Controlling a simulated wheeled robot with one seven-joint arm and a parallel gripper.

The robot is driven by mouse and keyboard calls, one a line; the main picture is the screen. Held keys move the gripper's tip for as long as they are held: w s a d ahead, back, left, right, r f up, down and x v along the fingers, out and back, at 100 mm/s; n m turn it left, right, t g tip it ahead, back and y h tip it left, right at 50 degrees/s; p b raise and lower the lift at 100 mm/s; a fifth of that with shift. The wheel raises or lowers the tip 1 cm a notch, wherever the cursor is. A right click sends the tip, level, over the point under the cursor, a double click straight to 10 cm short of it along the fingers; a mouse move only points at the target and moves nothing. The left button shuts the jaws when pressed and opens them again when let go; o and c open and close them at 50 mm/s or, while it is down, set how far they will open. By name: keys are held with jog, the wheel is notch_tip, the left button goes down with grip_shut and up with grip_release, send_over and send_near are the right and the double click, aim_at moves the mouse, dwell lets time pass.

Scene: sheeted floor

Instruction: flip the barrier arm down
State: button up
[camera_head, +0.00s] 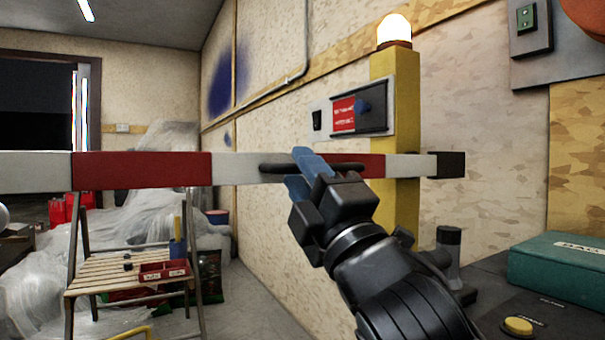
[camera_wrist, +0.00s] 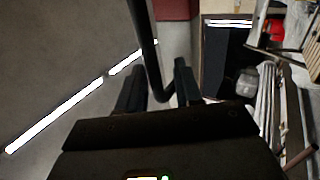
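The red-and-white striped barrier arm (camera_head: 140,170) lies level across the head view, ending in a dark block (camera_head: 450,165) at the right in front of the yellow post (camera_head: 394,100). A black bar handle (camera_head: 345,169) is on its near side. In the wrist view the handle (camera_wrist: 150,50) runs between the two dark fingers of my gripper (camera_wrist: 160,80), with a gap visible on the right side. The fingers are apart around the handle, not visibly clamped. Part of the handle is hidden by the fingers.
A lit lamp (camera_head: 394,29) tops the post. A slatted stand (camera_head: 130,275) with a red tray and plastic sheeting are beyond the arm at left. A dark counter (camera_head: 540,318) with a green box (camera_head: 562,265) is at right.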

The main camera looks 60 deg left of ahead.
jog(key=p+v, duration=0.1)
jog(key=v, duration=0.6)
jog(key=shift+d+f, duration=0.1)
jog(key=shift+f, duration=0.05)
dwell(0.4)
jog(key=w+d+f+m+t+h, duration=0.2)
jog(key=d+f+m+t+h, duration=0.65)
jog(key=d+m, duration=0.5)
jog(key=w+d+f+m+t+h, duration=0.1)
jog(key=d+f+m+t+h, duration=0.4)
jog(key=d+f+m+t, duration=0.65)
jog(key=s+d+f+m+g+h, duration=0.2)
jog(key=s+d+f+m+h, duration=0.4)
jog(key=s+d, duration=0.5)
jog(key=s+d+f+m+g+h, duration=0.2)
jog(key=s+d+f+m+h, duration=0.25)
jog(key=s+d+f, duration=0.6)
jog(key=s+d+r+g+p, duration=0.2)
jog(key=s+d+r, duration=0.25)
jog(key=d, duration=0.25)
notch_tip(320, 180, up, 32)
jog(key=p, duration=3.2)
jog(key=shift+h, duration=0.4)
jog(key=shift+w+m, duration=0.1)
jog(key=shift+m, duration=0.15)
